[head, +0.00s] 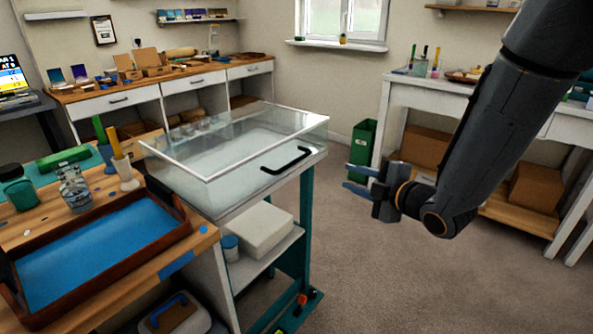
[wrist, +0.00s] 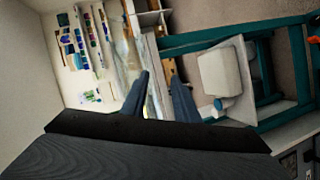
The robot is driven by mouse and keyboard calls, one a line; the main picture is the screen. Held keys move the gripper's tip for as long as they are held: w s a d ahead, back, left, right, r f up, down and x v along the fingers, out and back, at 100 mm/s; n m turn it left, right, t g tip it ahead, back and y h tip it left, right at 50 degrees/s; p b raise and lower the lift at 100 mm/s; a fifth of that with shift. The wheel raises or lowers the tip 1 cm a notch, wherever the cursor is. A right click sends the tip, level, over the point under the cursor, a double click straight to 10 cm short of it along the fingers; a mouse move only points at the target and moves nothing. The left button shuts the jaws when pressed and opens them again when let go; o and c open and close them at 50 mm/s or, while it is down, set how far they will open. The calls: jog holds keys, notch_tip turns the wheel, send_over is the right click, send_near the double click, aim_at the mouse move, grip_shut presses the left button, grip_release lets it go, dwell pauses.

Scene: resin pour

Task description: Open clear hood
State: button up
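The clear hood (head: 235,140) is a low, see-through box with pale edges. It sits down flat on a teal-legged cart (head: 306,215), and no gap shows under its front edge. A black bar handle (head: 287,160) is on its front face. My gripper (head: 350,180) is to the right of the handle, apart from it, with its fingers pointing left. In the wrist view the two bluish fingers (wrist: 160,82) stand apart with nothing between them. I cannot make out the handle in the wrist view.
A wooden bench with a blue-lined tray (head: 100,250), jars and cups adjoins the cart on the left. A white box (head: 258,230) is on the cart's lower shelf. A green bin (head: 361,148) stands behind my gripper. The carpet in front is clear.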

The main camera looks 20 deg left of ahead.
aim_at(296, 159)
jog(key=shift+s+a+r+n+g+y+b, duration=0.2)
jog(key=shift+s+a+r+n+g+y, duration=0.4)
jog(key=shift+a+n+y, duration=1.3)
jog(key=shift+s+a+r+n+g+y+b, duration=0.15)
jog(key=shift+s+a+r+n+g+y, duration=0.4)
jog(key=shift+a, duration=2.4)
jog(key=shift+s+a+r+n+g+y+b, duration=0.3)
jog(key=shift+a+r+n+y, duration=0.6)
jog(key=shift+a+n+y, duration=1.05)
jog(key=shift+w+a+m+h, duration=0.15)
jog(key=shift+a+m+h, duration=0.3)
jog(key=shift+h, duration=0.15)
grip_shut()
